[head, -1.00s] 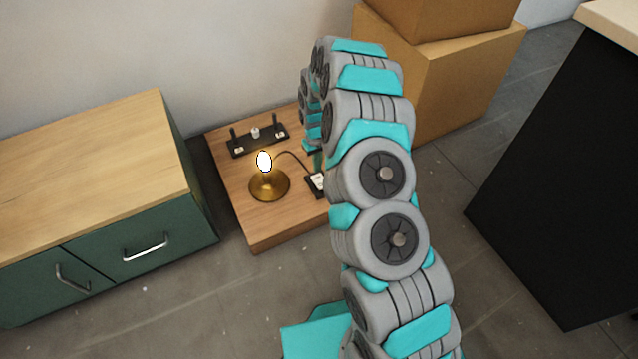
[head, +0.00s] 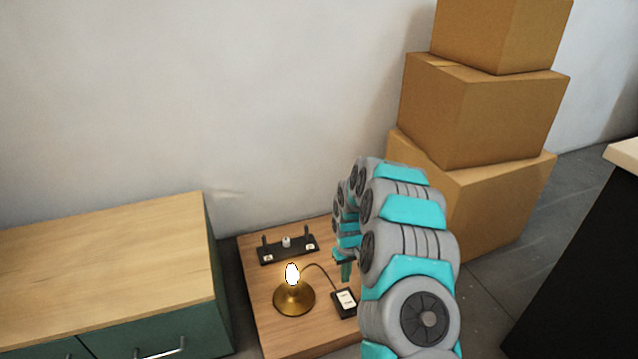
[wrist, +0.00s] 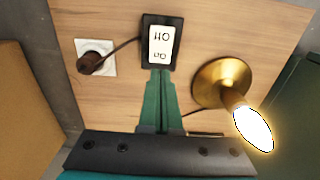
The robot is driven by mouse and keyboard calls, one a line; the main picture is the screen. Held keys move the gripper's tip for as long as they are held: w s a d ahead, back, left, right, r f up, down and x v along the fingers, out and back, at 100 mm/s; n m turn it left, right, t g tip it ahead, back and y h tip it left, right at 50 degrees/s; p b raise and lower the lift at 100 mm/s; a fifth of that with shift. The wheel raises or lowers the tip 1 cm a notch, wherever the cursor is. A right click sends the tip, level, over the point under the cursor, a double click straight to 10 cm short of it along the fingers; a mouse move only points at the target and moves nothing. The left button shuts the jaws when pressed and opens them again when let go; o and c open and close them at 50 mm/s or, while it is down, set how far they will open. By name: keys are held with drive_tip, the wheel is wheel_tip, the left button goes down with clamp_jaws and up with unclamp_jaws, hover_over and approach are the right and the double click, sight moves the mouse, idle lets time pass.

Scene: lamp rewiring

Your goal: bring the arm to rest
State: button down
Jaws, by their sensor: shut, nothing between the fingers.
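My gripper (head: 346,270) points down over the wooden board, beside the switch box. In the wrist view its two green fingers (wrist: 160,78) are together with nothing between them, and their tips overlap the near edge of the black switch box (wrist: 162,42). I cannot tell whether they touch it. The switch box also shows in the head view (head: 344,302), just below the fingers. The brass lamp (head: 294,298) stands upright to the left with its bulb (head: 292,273) glowing. My arm rises from the bottom of the head view and curves over the board's right side.
A black rack (head: 289,249) with two posts sits at the board's back. The wrist view shows a plug in a wall-type socket (wrist: 108,47). A green cabinet with a wooden top (head: 110,265) stands left. Stacked cardboard boxes (head: 480,120) stand behind right, and a dark counter (head: 580,270) far right.

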drive_tip(key=s+a+r+p, duration=0.1)
drive_tip(key=s+r+p, duration=0.1)
drive_tip(key=s+r, duration=0.85)
drive_tip(key=s+a+r+p, duration=0.2)
drive_tip(key=s+r, duration=0.4)
drive_tip(key=r, duration=0.9)
drive_tip(key=s+d+r+m+p, duration=0.1)
drive_tip(key=s+r, duration=0.3)
drive_tip(key=s, duration=0.5)
drive_tip(key=s+d+r+m+g+p, duration=0.1)
drive_tip(key=s+r, duration=0.3)
drive_tip(key=s, duration=0.5)
drive_tip(key=s+d+r+m+p, duration=0.1)
drive_tip(key=s+r, duration=0.2)
drive_tip(key=s, duration=0.7)
drive_tip(key=shift+d+r+g, duration=0.2)
drive_tip(key=shift+r+g, duration=0.2)
